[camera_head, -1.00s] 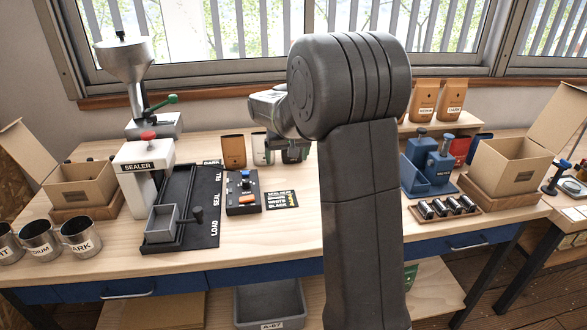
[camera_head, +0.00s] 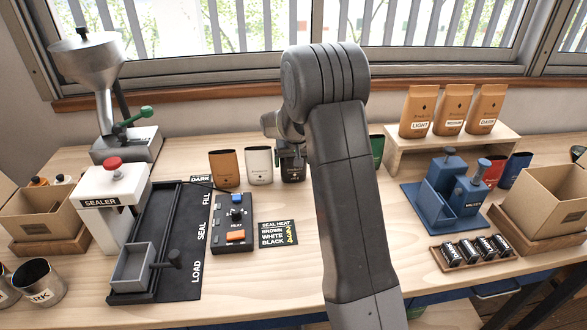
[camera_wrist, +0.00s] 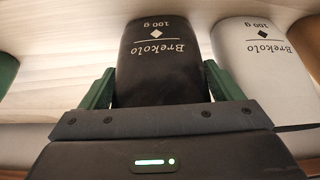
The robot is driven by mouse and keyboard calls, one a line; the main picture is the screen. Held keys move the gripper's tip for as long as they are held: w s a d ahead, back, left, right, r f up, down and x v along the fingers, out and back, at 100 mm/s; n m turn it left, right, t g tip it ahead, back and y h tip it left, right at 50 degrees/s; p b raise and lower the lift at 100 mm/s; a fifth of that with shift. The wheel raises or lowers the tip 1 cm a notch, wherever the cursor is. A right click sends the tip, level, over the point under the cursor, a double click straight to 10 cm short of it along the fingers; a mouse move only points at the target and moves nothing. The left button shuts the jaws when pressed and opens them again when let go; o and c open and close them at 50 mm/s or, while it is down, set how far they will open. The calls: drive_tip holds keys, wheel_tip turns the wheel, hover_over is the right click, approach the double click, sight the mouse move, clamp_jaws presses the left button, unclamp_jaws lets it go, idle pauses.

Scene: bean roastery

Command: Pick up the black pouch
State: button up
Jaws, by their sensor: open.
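The black pouch (camera_wrist: 160,62), printed "Brekolo 100 g", stands on the bench in a row of pouches. In the wrist view it shows between the two green fingers of my gripper (camera_wrist: 157,85). The jaws are open, with one finger on each side of the pouch; whether they touch it I cannot tell. In the head view the black pouch (camera_head: 292,170) is partly covered by my gripper (camera_head: 291,150), and its upper part is hidden.
A white pouch (camera_head: 259,166) stands close left of the black one, with a brown pouch (camera_head: 224,168) beyond it. A green pouch (camera_head: 377,150) is to the right, partly behind my arm. A control box (camera_head: 234,223) and a label card (camera_head: 278,234) lie in front.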

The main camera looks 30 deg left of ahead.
drive_tip(key=shift+c, duration=0.4)
drive_tip(key=c, duration=0.5)
